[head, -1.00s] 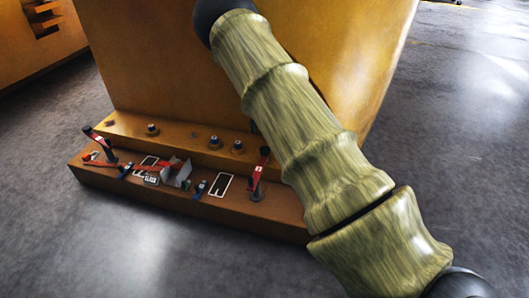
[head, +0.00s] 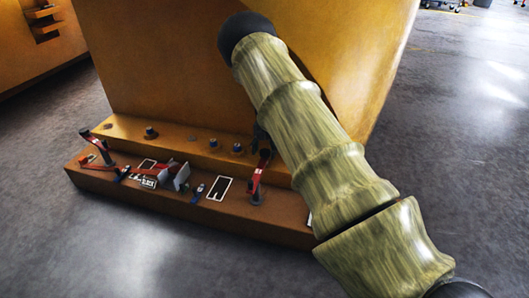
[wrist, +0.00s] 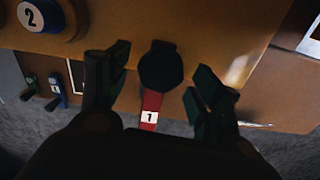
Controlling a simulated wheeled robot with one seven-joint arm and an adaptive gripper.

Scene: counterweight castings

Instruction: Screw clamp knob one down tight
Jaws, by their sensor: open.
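Clamp knob one is a dark round knob (wrist: 160,67) in the middle of the wrist view. A red lever (wrist: 150,108) with a white "1" label extends below it. In the head view this red clamp (head: 257,182) stands at the right part of the casting's lower step. My gripper (wrist: 160,72) is open, with one dark finger on each side of the knob and visible gaps between fingers and knob. In the head view my gripper (head: 262,140) is a small dark shape at the clamp's top, partly hidden by my arm.
A second red clamp (head: 97,147) stands at the left end of the step. Between them are a grey bracket (head: 176,176), small blue levers and black-and-white plates. A blue-ringed disc marked "2" (wrist: 45,15) is at the wrist view's upper left. The floor in front is clear.

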